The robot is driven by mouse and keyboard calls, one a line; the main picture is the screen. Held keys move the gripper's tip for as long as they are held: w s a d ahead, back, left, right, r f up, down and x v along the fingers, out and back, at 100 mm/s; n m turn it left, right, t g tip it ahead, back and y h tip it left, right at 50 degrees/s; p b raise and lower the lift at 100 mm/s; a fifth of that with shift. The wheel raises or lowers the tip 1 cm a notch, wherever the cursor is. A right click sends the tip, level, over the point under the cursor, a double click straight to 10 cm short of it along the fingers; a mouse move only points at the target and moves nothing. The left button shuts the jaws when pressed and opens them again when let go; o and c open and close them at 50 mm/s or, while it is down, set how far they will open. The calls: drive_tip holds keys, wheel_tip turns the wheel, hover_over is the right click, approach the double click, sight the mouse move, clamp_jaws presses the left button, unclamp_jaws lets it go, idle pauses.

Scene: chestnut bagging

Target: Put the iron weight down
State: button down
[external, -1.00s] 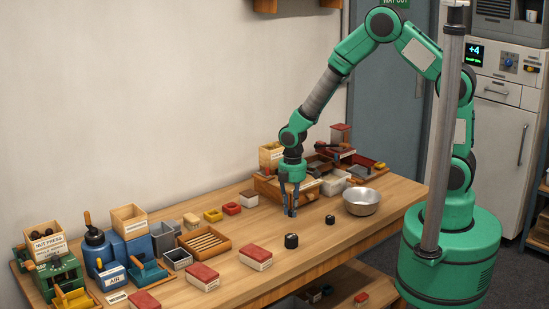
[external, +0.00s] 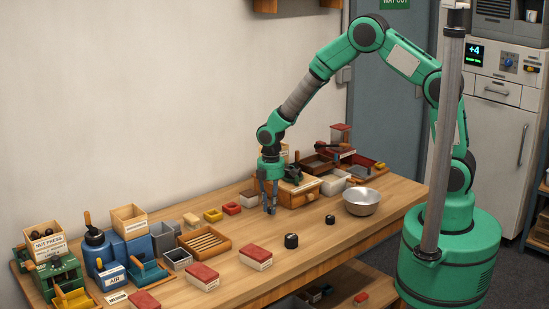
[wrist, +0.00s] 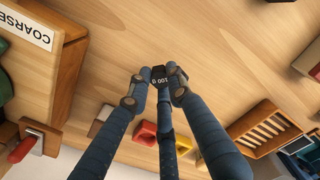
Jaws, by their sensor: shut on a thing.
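The iron weight (wrist: 158,76) is small and dark with "100 g" on it, pinched between the fingertips of my gripper (wrist: 157,87) in the wrist view. In the external view my gripper (external: 270,210) points straight down, low over the table's back half, left of the wooden drawer box. The weight is too small to make out there. I cannot tell whether it touches the tabletop. Two other dark round weights stand on the table: a larger one (external: 291,241) in front and a smaller one (external: 330,219) to the right.
A metal bowl (external: 361,202) stands right of my gripper. Small red (external: 232,208) and yellow (external: 213,215) trays and a slatted wooden rack (external: 206,241) lie to the left. The wooden drawer box (external: 300,194) is close on the right. Bare wood lies in front of my gripper.

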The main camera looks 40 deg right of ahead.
drive_tip(key=shift+f, duration=1.65)
drive_tip(key=shift+f, duration=0.1)
drive_tip(key=c, duration=1.6)
unclamp_jaws()
wheel_tip(320, 180, up, 12)
drive_tip(key=shift+r+p, duration=0.1)
drive_tip(key=shift+p, duration=0.4)
